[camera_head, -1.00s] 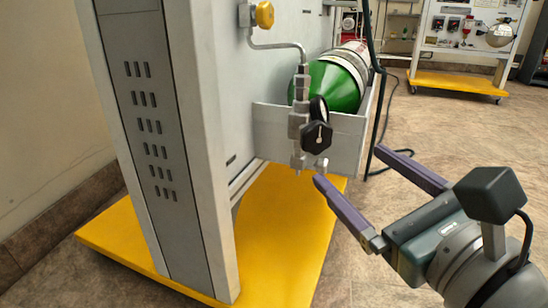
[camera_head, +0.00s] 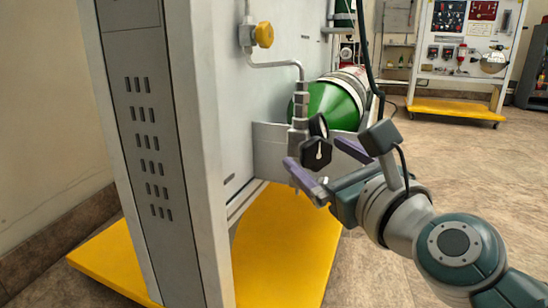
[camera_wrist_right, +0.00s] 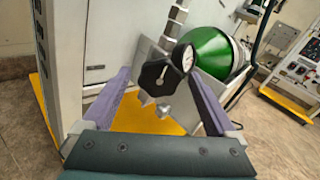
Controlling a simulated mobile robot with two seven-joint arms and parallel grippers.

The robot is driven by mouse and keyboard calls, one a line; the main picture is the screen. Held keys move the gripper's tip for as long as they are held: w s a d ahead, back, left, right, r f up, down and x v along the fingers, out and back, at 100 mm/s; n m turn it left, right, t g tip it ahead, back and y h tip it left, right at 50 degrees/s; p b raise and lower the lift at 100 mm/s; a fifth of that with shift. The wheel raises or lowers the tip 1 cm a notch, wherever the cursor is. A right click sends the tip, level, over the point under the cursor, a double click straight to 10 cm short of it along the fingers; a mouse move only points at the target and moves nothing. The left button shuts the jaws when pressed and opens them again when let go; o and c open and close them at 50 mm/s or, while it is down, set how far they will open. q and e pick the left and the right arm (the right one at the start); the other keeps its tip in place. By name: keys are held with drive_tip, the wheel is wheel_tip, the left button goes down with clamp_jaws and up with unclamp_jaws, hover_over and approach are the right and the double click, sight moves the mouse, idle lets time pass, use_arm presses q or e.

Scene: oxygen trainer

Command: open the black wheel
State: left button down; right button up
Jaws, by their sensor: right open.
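The black wheel (camera_head: 316,153) is a dark lobed knob with a pale pointer line, on the metal valve at the front of the green cylinder (camera_head: 335,104). It also shows in the right wrist view (camera_wrist_right: 155,75), between and beyond the purple fingers. My right gripper (camera_head: 322,160) is open, its two fingers apart on either side of the wheel in the picture. I cannot tell whether either finger touches it. A small gauge (camera_wrist_right: 187,58) sits beside the wheel. My left gripper is not in view.
The grey panel (camera_head: 228,185) stands left of the valve on a yellow base (camera_head: 285,245). A metal pipe (camera_head: 275,65) with a yellow knob (camera_head: 264,35) runs above. A black hose hangs by the cylinder. Open floor (camera_head: 450,150) lies to the right.

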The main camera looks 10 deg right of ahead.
drive_tip(key=shift+c, duration=0.4)
drive_tip(key=c, duration=1.3)
